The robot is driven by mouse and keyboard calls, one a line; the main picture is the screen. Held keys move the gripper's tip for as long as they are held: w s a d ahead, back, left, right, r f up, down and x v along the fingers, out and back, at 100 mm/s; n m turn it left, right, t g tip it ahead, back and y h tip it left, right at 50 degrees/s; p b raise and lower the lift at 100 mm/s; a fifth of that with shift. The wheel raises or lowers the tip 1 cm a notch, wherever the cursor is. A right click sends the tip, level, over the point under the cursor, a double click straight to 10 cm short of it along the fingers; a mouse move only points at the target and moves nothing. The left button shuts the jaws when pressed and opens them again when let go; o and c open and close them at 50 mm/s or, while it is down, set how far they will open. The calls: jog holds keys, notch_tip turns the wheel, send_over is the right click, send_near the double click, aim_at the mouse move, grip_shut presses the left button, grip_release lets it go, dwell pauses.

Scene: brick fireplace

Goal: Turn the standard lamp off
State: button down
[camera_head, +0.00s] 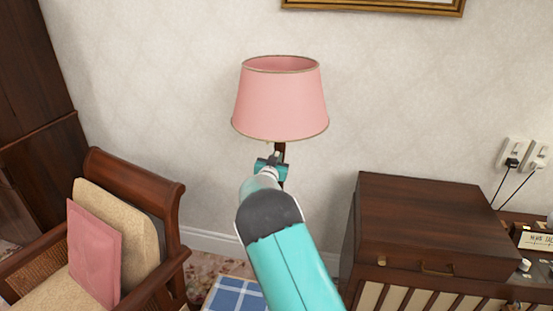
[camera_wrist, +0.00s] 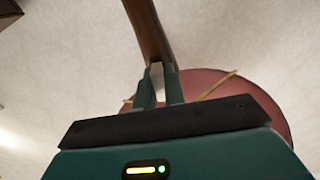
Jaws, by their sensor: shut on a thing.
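The standard lamp has a pink shade (camera_head: 280,105) with gold-coloured edging, in front of the wall in the head view. No clear glow shows in the shade. Its dark pole (camera_head: 280,149) shows just below the shade, and my arm hides most of the rest. My gripper (camera_head: 273,159) is just under the shade, beside the pole. In the wrist view the pole (camera_wrist: 148,28) runs up from my gripper (camera_wrist: 158,75), and the shade (camera_wrist: 262,98) lies behind it. The fingers are shut on a small part of the lamp; I cannot tell exactly which part.
A wooden armchair (camera_head: 125,180) with a pink cushion (camera_head: 93,253) stands at the left. A wooden cabinet (camera_head: 425,225) stands at the right, with wall sockets (camera_head: 515,152) above. A blue checked cloth (camera_head: 233,296) lies low in front. A dark wooden cupboard (camera_head: 30,100) is far left.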

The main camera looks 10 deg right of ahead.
jog(key=shift+n, duration=0.5)
jog(key=c, duration=1.5)
grip_release()
jog(key=v, duration=1.4)
